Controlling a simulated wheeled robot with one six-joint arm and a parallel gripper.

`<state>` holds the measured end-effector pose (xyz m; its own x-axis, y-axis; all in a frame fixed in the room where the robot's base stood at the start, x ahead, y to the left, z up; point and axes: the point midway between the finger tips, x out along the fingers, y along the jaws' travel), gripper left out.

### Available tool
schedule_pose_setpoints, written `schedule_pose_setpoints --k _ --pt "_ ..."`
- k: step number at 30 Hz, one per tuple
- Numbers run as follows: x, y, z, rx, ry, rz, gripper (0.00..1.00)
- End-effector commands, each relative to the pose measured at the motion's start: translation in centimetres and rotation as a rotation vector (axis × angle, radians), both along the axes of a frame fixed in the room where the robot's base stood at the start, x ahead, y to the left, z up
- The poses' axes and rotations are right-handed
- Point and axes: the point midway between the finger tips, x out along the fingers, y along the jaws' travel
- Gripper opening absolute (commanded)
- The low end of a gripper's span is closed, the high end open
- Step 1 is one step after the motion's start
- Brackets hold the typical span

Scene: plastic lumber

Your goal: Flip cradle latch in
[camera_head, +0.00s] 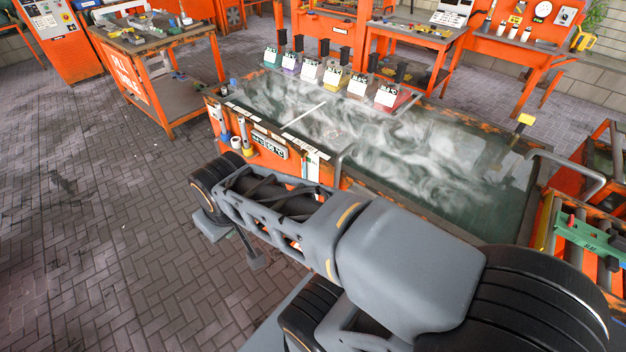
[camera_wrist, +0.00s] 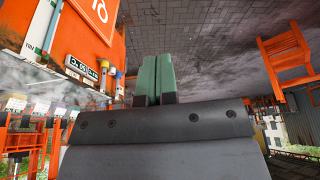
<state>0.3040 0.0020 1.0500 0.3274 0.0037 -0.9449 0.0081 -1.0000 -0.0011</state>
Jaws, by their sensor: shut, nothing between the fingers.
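I cannot tell for certain which part is the cradle latch. A lever with a yellow top (camera_head: 525,120) stands at the right end of the water-filled tank (camera_head: 425,150). A green piece (camera_head: 590,238) sits on the orange frame at the right edge. In the wrist view my gripper (camera_wrist: 156,62) has its two green fingers together, with nothing between them. It is apart from the orange tank front (camera_wrist: 100,25), which shows at upper left. In the head view my arm crosses in front of the tank and hides part of its front.
Small labelled boxes (camera_head: 333,78) line the tank's far edge. A bent metal rail (camera_head: 565,168) rises at its right end. Bottles (camera_head: 238,142) hang on the front left. An orange cart (camera_head: 160,75) stands at the back left. The brick floor (camera_head: 90,230) at left is clear.

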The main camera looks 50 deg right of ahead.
Motion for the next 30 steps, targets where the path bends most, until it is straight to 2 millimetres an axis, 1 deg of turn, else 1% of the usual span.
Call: schedule_pose_setpoints --k 9,11,14,17,18,20,21,23,24,26,27,30 --pt "0.0 -0.1 -0.2 -0.003 0.003 -0.002 0.0" --pt "0.2 -0.4 -0.8 -0.014 0.02 -0.013 0.0" --pt "0.7 -2.0 -3.2 -0.07 0.096 -0.058 0.0" --pt "1.6 -5.3 -7.0 -0.181 0.226 -0.155 0.0" --pt "2.1 -7.1 -8.7 -0.241 0.286 -0.206 0.0" --pt "2.7 -10.0 -11.1 -0.342 0.379 -0.294 0.0" --pt "3.2 -12.0 -12.5 -0.413 0.436 -0.353 0.0" --pt "3.8 -14.9 -14.5 -0.526 0.512 -0.444 0.0" --pt "4.2 -16.8 -15.7 -0.603 0.556 -0.501 0.0" --pt "4.9 -19.4 -17.4 -0.717 0.611 -0.585 0.0" --pt "5.3 -21.0 -18.4 -0.793 0.64 -0.635 0.0" --pt "6.2 -24.4 -20.6 -0.968 0.69 -0.747 0.0"
